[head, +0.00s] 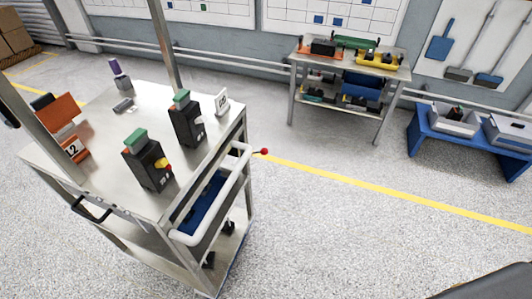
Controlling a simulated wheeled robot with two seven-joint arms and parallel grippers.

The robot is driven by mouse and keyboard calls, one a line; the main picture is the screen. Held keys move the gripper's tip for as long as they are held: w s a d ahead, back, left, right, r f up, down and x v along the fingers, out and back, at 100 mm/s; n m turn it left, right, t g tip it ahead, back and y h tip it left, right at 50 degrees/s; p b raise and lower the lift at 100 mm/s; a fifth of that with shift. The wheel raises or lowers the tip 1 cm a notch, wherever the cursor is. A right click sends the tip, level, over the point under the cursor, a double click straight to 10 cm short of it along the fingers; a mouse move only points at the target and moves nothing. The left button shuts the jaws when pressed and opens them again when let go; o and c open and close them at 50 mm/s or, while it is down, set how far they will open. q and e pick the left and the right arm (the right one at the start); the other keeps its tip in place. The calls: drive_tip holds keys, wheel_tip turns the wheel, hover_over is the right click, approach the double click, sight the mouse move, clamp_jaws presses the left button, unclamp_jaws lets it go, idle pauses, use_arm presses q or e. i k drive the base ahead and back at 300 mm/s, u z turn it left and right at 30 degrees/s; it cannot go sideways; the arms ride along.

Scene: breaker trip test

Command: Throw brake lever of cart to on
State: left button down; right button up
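The grey metal cart (95,112) stands at the left in the head view. A short lever with a red ball knob (265,152) sticks out to the right near the far end of the cart's white push handle (215,200). I take this to be the brake lever; its on and off marks cannot be read. Nothing touches the knob. Neither of my grippers can be made out in this view.
Two black breaker units with green tops (148,165) (186,122) stand on the cart. An orange stand (62,125) is at its left. A workbench (345,62) and blue bench (470,135) stand behind. The floor right of the cart is clear.

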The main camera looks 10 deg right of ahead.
sight(264, 151)
drive_tip(key=u, duration=2.55)
drive_tip(key=k, duration=0.7)
drive_tip(key=z, duration=1.25)
